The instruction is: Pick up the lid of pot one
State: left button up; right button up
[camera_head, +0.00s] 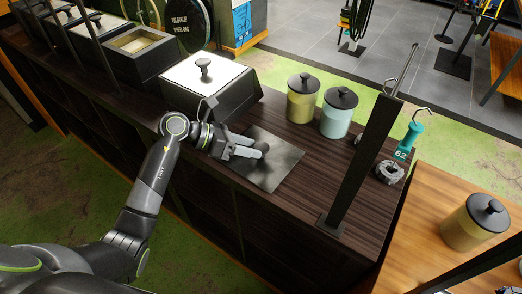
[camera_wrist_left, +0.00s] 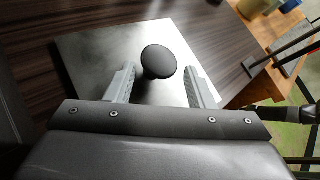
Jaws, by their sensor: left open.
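A square grey metal lid (camera_head: 284,164) with a dark round knob lies flat on the dark wooden counter. It also fills much of the left wrist view (camera_wrist_left: 88,48), where its black knob (camera_wrist_left: 157,60) shows between my two fingers. My left gripper (camera_head: 253,148) is open over the lid, its fingers on either side of the knob with gaps showing. I cannot tell from the frames which pot is numbered one. A square pot (camera_head: 232,101) behind the gripper wears a white lid (camera_head: 191,73) with a dark knob. My right gripper is not in view.
An open square pot (camera_head: 119,61) stands farther left.

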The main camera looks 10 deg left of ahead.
pick_arm(q)
jog(key=shift+x, duration=0.95)
jog(key=c, duration=0.9)
